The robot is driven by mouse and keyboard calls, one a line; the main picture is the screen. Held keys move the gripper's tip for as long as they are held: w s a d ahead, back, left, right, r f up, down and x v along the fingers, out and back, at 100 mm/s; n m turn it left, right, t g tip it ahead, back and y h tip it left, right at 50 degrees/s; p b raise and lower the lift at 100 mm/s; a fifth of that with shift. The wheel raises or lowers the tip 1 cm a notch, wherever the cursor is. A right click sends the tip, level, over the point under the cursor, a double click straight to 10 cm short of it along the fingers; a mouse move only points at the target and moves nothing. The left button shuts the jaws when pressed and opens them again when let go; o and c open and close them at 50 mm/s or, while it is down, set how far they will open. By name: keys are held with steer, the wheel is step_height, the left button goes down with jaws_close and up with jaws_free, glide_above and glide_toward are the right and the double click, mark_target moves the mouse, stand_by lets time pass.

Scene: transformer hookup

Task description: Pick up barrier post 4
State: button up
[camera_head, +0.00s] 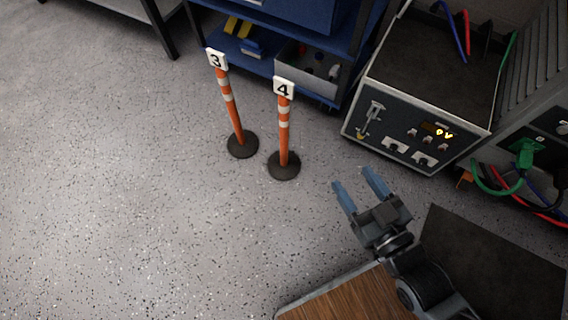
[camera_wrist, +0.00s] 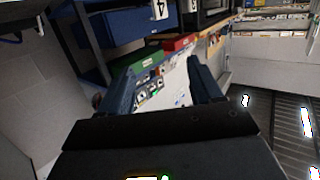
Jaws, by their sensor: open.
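Barrier post 4 (camera_head: 284,130) stands upright on the floor in the head view, orange with white bands, a round black base and a white plate with the number 4.
A blue shelf unit (camera_head: 345,62) with bins stands behind the posts. A power supply box (camera_head: 408,142) with a lit display is at the right, with green, red and blue cables (camera_head: 505,190) beside it. The speckled floor left of the posts is clear.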

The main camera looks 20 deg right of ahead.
steer(key=w+f+b, duration=0.8)
steer(key=w+f, duration=0.7)
steer(key=t+b, duration=0.2)
steer(key=b, duration=0.3)
glide_toward(286, 120)
steer(key=w, duration=0.2)
steer(key=w+r, duration=0.1)
steer(key=w, duration=0.2)
steer(key=shift+w+d, duration=0.1)
steer(key=shift+w, duration=0.15)
steer(key=shift+w+b, duration=0.55)
steer(key=shift+w, duration=1)
steer(key=w, duration=0.1)
steer(key=w+b, duration=0.2)
steer(key=w, duration=0.1)
steer(key=shift+w+f, duration=0.1)
steer(key=shift+f, duration=0.3)
steer(key=shift+w+r, duration=0.1)
steer(key=shift+w, duration=0.35)
jaws_close()
